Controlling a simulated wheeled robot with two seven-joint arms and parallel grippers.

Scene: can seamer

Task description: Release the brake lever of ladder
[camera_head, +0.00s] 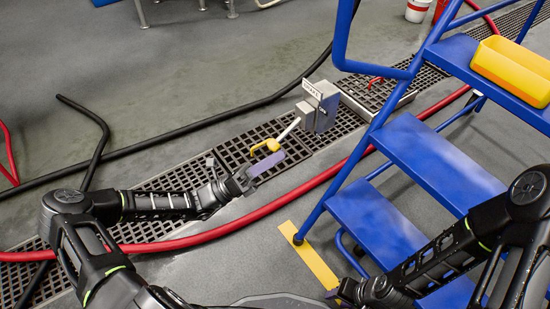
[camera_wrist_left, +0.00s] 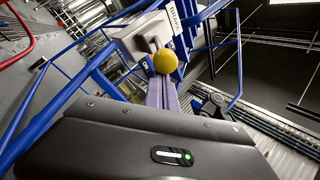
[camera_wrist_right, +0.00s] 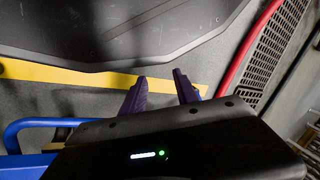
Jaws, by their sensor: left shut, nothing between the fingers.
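The brake box (camera_head: 322,106) is a grey and white labelled box beside the blue ladder (camera_head: 410,165). Its lever (camera_head: 267,146) has a pale arm sticking out to the left and a yellow handle at the end. My left gripper (camera_head: 268,164) is shut with its purple fingers together, just below the yellow handle. In the left wrist view, the round yellow end of the lever (camera_wrist_left: 164,61) appears right at the tips of the fingers (camera_wrist_left: 162,84); whether they touch, I cannot tell. My right gripper (camera_wrist_right: 160,77) is open and empty, low by the ladder's foot.
A yellow floor strip (camera_head: 308,256) lies by the ladder's foot. A red hose (camera_head: 235,222) and a black hose (camera_head: 190,143) cross the floor and drain grating (camera_head: 250,150). A yellow tray (camera_head: 515,68) sits on the upper step. Open floor lies at the upper left.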

